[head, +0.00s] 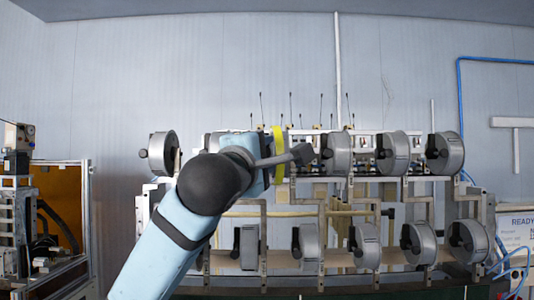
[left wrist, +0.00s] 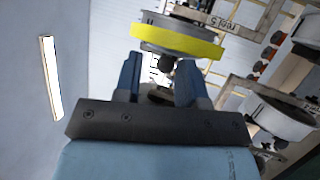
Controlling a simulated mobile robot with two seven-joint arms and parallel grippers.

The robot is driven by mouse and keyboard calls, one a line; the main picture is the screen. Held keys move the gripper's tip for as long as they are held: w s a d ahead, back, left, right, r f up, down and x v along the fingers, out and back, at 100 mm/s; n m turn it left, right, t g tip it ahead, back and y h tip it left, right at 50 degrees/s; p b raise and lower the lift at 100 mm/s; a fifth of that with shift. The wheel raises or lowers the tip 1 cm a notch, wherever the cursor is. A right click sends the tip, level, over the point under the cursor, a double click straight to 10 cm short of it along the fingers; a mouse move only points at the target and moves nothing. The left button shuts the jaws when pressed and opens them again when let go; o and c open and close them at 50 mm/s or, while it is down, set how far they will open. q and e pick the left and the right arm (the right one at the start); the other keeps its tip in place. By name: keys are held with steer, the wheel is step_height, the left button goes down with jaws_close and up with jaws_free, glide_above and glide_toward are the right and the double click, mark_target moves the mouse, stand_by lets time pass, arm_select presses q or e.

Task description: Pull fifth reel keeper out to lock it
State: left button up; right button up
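The reel with the yellow band (left wrist: 178,42) is straight ahead of my left gripper (left wrist: 158,64) in the left wrist view. A tag reading like "reel 5" (left wrist: 226,22) is beside it. The dark keeper (left wrist: 167,63) sticks out from the reel's centre, between my two blue fingers. The fingers are apart, with gaps beside the keeper, so the gripper looks open around it. In the head view the yellow band (head: 278,152) shows in the upper row, but my wrist hides the keeper and fingertips. My right gripper is in neither view.
Neighbouring upper reels (head: 338,152) stand close to the right of my wrist. A lower row of reels (head: 365,245) hangs below on the same frame. A grey reel (left wrist: 278,118) is near my gripper's right side. The wall to the left is clear.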

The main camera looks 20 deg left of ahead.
arm_select(q)
steer(key=shift+w+a+f, duration=0.1)
steer(key=shift+a+f, duration=0.05)
steer(key=shift+s, duration=1)
steer(key=shift+s+b, duration=0.4)
steer(key=shift+s, duration=2.2)
